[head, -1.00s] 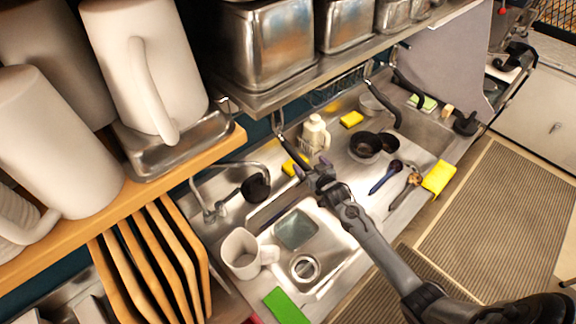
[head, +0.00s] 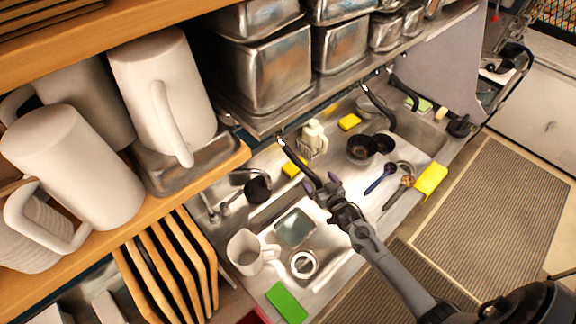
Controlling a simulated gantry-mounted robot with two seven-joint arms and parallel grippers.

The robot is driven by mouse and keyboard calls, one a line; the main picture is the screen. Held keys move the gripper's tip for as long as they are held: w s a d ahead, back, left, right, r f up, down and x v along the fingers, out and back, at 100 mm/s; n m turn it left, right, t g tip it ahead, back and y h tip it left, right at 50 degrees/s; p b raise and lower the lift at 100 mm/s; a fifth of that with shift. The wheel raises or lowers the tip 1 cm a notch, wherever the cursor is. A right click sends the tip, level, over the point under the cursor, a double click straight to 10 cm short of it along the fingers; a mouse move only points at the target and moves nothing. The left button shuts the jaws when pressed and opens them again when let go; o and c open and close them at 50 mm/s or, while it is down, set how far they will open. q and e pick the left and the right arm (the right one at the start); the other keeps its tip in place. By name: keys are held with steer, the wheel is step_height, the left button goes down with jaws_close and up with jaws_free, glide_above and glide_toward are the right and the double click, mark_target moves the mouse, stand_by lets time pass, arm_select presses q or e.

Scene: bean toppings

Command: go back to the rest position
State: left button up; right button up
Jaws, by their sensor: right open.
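My right gripper (head: 322,186) hangs over the sink counter, with its arm coming in from the lower right. It is open, and I see nothing between its fingers. The metal sink counter (head: 330,235) lies below it. A white mug (head: 245,252) stands on the counter to the lower left of the gripper, apart from it. A white bottle (head: 314,138) stands behind the gripper, and dark bowls (head: 361,149) sit to its upper right. My left gripper is not in this view.
A wooden shelf with large white mugs (head: 165,95) fills the left. Metal containers (head: 270,70) stand on the upper shelf. Wooden boards (head: 165,275) stand below. A green sponge (head: 286,302), a yellow sponge (head: 430,179) and a blue spoon (head: 381,178) lie on the counter. Floor mats are at right.

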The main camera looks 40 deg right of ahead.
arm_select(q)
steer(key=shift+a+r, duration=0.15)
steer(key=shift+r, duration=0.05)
arm_select(e)
steer(key=shift+s+r, duration=0.1)
steer(key=shift+s, duration=0.15)
steer(key=s+a+f, duration=0.2)
steer(key=s+f, duration=0.2)
steer(key=s+a+r+n+g+y, duration=0.1)
steer(key=s+a+r+g+y, duration=0.2)
steer(key=a, duration=0.4)
steer(key=s+a+r+n, duration=0.1)
steer(key=s+a+r, duration=0.1)
steer(key=s+a, duration=0.4)
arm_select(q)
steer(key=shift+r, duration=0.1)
arm_select(e)
steer(key=s+a+r+n+g, duration=0.1)
steer(key=s+a+r+g, duration=0.2)
steer(key=s, duration=0.3)
steer(key=s+a+r+n+g+y, duration=0.1)
steer(key=s+a+r+n+g, duration=0.1)
steer(key=s+a+r+g, duration=0.2)
steer(key=shift+s+r, duration=0.75)
steer(key=shift+s, duration=0.25)
steer(key=shift+a, duration=0.1)
